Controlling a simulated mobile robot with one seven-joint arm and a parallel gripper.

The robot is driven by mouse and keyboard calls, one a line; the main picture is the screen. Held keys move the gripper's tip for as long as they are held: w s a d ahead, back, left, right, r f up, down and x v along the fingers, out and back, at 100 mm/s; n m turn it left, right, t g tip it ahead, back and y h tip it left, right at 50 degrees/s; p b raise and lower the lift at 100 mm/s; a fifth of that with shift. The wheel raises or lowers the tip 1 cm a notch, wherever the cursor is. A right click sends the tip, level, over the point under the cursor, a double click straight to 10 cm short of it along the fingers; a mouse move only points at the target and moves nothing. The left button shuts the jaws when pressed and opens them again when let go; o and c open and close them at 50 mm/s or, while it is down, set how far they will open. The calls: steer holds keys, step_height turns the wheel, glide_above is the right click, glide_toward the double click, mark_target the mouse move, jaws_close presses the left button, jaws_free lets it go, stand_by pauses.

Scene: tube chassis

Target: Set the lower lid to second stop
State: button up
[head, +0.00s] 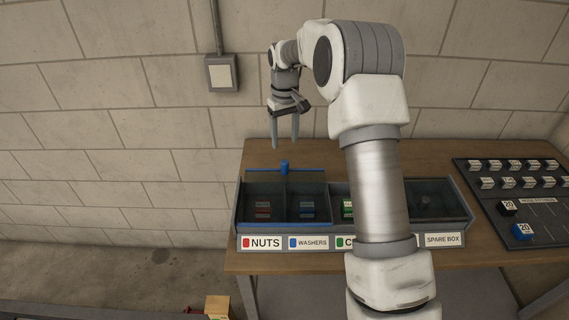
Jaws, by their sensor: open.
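A long bin box (390,240) stands on the wooden bench, with see-through covers over its compartments. A blue bar (305,170) with a small upright blue knob (284,167) runs along the back of the left half, over the nuts and washers compartments. It looks like the edge of a lid. I cannot tell which lid is the lower one, and no stop marks are clear. My gripper (285,145) points down above the blue knob, open and empty, apart from it in the picture. My arm hides the middle of the box and part of its right half.
Labels on the box front (265,242) read nuts, washers and spare box; one is mostly hidden. A dark board (515,198) with several labelled blocks lies at the right of the bench (280,153). A grey wall box (221,73) hangs at the back.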

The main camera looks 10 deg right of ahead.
mark_target(285, 161)
step_height(285, 161, down, 10)
steer(key=shift+f+p, duration=0.25)
steer(key=shift+p, duration=0.1)
jaws_close()
stand_by(1.4)
